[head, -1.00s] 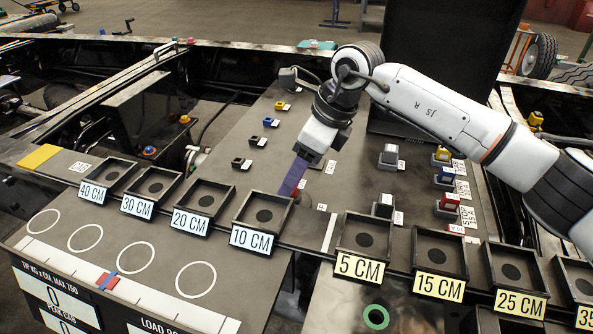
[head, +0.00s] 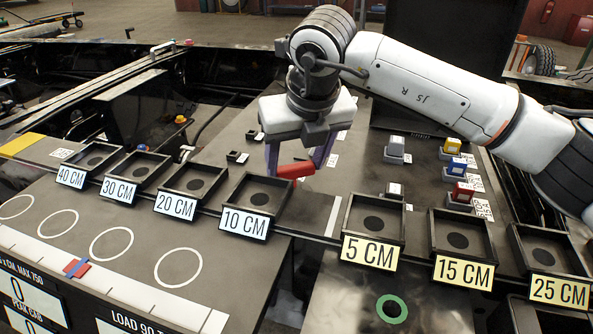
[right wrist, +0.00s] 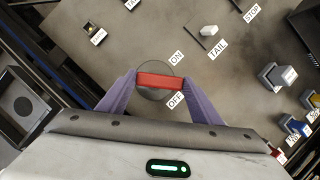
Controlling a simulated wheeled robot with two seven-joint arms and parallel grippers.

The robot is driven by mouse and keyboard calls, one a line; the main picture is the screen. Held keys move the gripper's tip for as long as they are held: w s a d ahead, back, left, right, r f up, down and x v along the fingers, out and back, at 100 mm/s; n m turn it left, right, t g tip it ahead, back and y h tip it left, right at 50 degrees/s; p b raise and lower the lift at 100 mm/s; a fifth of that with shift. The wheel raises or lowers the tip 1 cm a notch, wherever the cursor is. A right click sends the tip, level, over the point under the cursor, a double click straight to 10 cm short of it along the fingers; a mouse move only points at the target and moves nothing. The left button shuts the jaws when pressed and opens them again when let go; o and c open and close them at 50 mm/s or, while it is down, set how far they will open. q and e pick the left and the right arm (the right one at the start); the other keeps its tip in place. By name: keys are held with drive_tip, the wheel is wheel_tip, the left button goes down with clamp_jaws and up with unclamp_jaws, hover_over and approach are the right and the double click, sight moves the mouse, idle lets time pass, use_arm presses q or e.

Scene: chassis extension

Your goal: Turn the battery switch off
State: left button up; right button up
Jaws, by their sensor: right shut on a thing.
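The battery switch is a red handle (head: 296,170) on the dark panel, just behind the 10 CM tray. In the right wrist view the red handle (right wrist: 160,81) lies crosswise over a round grey base (right wrist: 155,94). An ON label (right wrist: 177,58) is above it and an OFF label (right wrist: 175,100) below it, both slightly to the right. My right gripper (head: 297,160) reaches down over the switch. In the right wrist view its purple fingers (right wrist: 160,84) are shut on the two ends of the red handle. My left gripper is not in view.
Black trays, such as the 10 CM tray (head: 228,222) and the 5 CM tray (head: 349,221), line the panel's front edge. Red, yellow and grey blocks, such as the red block (head: 463,191), stand to the right. A TAIL switch (right wrist: 208,31) is close by.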

drive_tip(key=m+b, duration=0.1)
drive_tip(key=m+h+b, duration=0.1)
drive_tip(key=m, duration=0.1)
drive_tip(key=shift+s+a+m, duration=0.1)
drive_tip(key=shift+a+m, duration=0.05)
drive_tip(key=shift+m, duration=0.15)
drive_tip(key=m+h+b, duration=0.1)
drive_tip(key=m, duration=0.2)
drive_tip(key=shift+s+h, duration=0.1)
drive_tip(key=shift+h, duration=0.2)
drive_tip(key=shift+a+m, duration=0.1)
drive_tip(key=shift+m, duration=0.2)
drive_tip(key=shift+r, duration=0.1)
drive_tip(key=o, duration=1.1)
drive_tip(key=shift+c, duration=0.2)
drive_tip(key=v, duration=1)
